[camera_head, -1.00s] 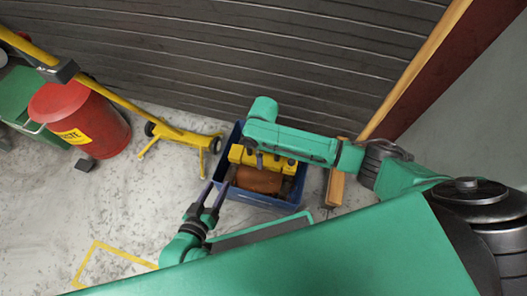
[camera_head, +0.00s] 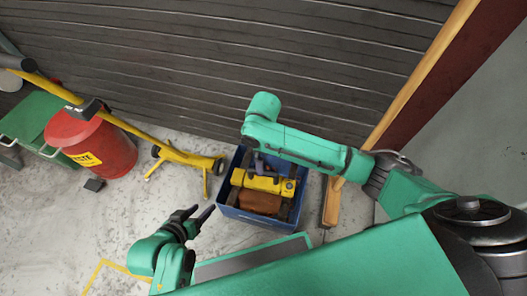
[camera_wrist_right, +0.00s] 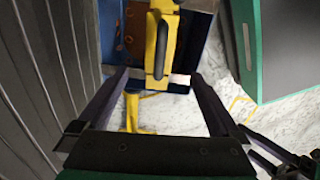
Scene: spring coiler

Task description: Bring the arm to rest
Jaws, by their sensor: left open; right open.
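My left gripper (camera_head: 201,214) is open and empty, low over the floor just left of the blue crate (camera_head: 222,208). My right arm comes in from the right in the head view, its hand above the crate's back edge. My right gripper (camera_wrist_right: 160,78) is open in the right wrist view, with its two dark fingers spread apart. A yellow piece (camera_wrist_right: 157,40) shows between and beyond these fingers; I cannot tell the distance. Nothing is clearly held by either gripper. In the head view the right fingers are partly hidden.
The crate holds a yellow part (camera_head: 262,183) and a brown part (camera_head: 260,202). A red waste bin (camera_head: 95,145) and a yellow wheeled stand (camera_head: 185,158) are at left. A slatted wall (camera_head: 200,60) is behind, with a wooden post (camera_head: 420,75) at right.

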